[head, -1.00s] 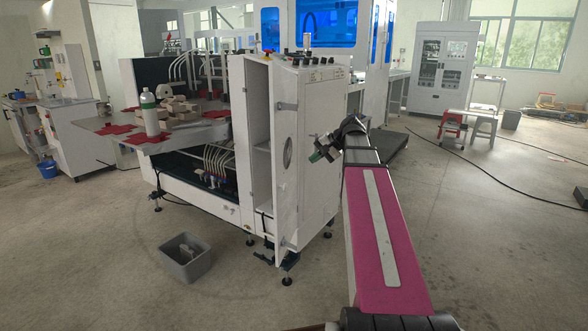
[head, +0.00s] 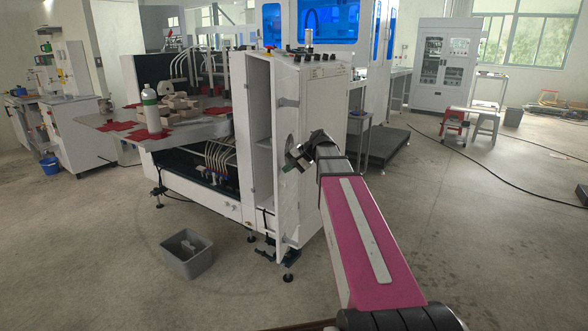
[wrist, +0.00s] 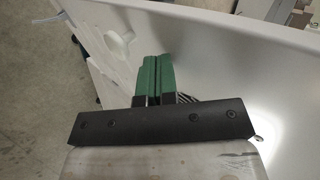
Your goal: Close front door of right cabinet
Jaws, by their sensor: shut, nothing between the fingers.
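The right cabinet (head: 325,82) is white, with buttons along its top. Its front door (head: 289,210) stands open, swung out, and the cabinet's inside (head: 261,125) with a shelf shows to the left of it. The door's outer face has a handle (head: 288,102) and a round vent, now partly covered by my arm. My gripper (head: 292,161) is at mid-height on the outer side of the door. In the wrist view its green fingers (wrist: 153,78) are together and empty, close beside a white panel (wrist: 230,55). I cannot tell whether they touch it.
A grey bin (head: 187,256) stands on the floor to the left of the cabinet. A worktable (head: 190,132) with a bottle and red pieces is at left. The floor on the right is mostly clear, with a cable across it.

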